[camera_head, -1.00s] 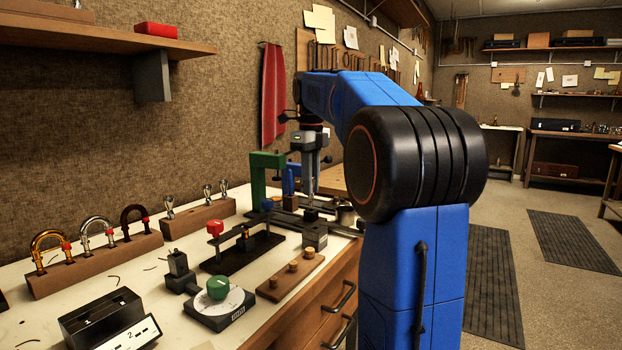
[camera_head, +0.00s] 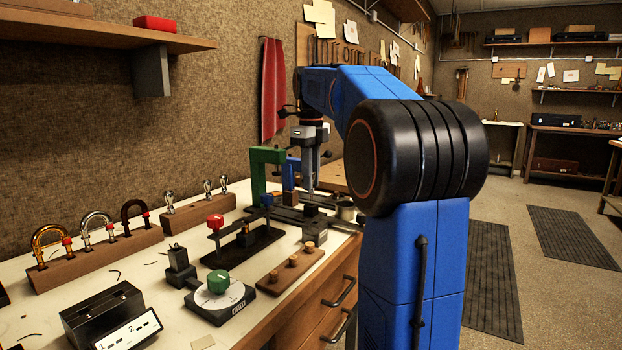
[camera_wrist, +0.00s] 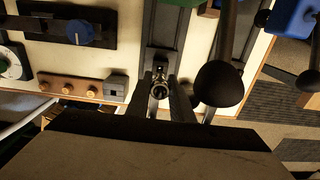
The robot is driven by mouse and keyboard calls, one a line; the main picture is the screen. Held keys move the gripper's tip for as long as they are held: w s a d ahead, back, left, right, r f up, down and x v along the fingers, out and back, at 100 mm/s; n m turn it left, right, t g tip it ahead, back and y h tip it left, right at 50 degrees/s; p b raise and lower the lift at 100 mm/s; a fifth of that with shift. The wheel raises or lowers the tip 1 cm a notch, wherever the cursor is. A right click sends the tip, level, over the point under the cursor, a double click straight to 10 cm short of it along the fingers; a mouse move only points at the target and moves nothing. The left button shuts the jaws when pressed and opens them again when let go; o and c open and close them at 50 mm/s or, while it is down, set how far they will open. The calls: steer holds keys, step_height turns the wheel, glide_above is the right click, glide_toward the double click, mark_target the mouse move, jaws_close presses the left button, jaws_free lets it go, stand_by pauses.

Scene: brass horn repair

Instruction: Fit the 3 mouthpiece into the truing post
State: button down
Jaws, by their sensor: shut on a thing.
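My gripper (camera_head: 312,190) is upright over the back of the bench in the head view. In the wrist view its two fingers (camera_wrist: 161,103) are closed around a small metal mouthpiece (camera_wrist: 159,91), whose round open end faces the camera. In the head view the mouthpiece is too small to make out clearly. Below it in the wrist view is a dark base strip (camera_wrist: 162,58), and in the head view a dark block (camera_head: 314,209) stands just under the fingertips. I cannot tell which part is the truing post, nor whether the mouthpiece touches it.
A green frame (camera_head: 257,178) stands left of my gripper. A red-knobbed fixture (camera_head: 215,222), a wooden peg strip (camera_head: 290,268) and a green-knob dial (camera_head: 218,284) stand nearer. A dark round knob (camera_wrist: 220,84) is close right of the fingers in the wrist view.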

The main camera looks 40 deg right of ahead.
steer(key=shift+f, duration=1.8)
stand_by(0.4)
steer(key=c, duration=1.5)
jaws_free()
steer(key=shift+r, duration=0.1)
step_height(320, 180, up, 17)
steer(key=shift+r, duration=0.1)
